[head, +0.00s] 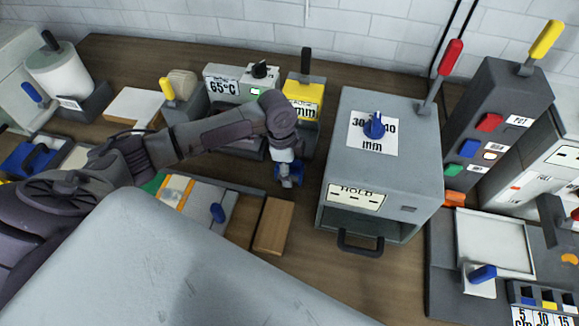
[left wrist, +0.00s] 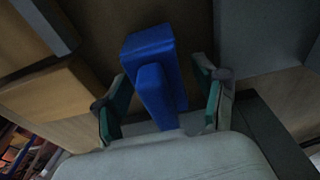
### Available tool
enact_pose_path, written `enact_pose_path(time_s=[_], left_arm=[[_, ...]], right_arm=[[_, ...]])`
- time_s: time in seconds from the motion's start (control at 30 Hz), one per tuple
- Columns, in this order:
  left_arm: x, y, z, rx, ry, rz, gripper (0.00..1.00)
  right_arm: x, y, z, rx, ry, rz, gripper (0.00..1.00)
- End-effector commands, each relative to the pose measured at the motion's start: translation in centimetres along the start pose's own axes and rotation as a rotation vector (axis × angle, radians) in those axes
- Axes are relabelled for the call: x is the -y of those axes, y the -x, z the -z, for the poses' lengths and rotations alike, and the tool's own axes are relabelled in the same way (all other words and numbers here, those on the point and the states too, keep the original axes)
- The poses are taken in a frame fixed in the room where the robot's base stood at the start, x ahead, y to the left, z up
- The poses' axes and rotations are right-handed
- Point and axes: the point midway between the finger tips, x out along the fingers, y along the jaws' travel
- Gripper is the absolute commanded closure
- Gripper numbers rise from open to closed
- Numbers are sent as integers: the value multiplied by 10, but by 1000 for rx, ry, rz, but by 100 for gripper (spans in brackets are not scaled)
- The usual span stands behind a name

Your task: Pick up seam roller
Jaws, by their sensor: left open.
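My left gripper (head: 287,174) points down at the bench between the grey 30–40 mm box and the low grey tray. In the left wrist view its two green-padded fingers (left wrist: 161,72) stand apart. A blue piece with a raised blue grip (left wrist: 150,50) lies between them, with gaps visible on both sides. In the head view the same blue piece (head: 292,168) is mostly hidden by the gripper. It is the likely seam roller, but no roller wheel is visible. My right gripper is not in view.
A wooden block (head: 274,226) lies just in front of the gripper. The grey box (head: 420,190) with a black handle stands close on the right. A grey tray with a blue knob (head: 218,213) is on the left. The yellow-fronted unit (head: 304,90) stands behind.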

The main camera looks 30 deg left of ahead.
Motion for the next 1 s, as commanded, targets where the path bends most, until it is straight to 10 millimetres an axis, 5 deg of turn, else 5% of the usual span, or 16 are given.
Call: enact_pose_path(time_s=[0.3, 0.73, 1.0], left_arm=[[0, -8, -1, 1, -1, 2, 29], [0, -7, 0, 1, -1, 2, 100], [1, -5, 0, -1, -1, 4, 100]], right_arm=[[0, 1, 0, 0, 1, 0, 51], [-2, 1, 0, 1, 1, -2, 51], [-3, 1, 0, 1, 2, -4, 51]])
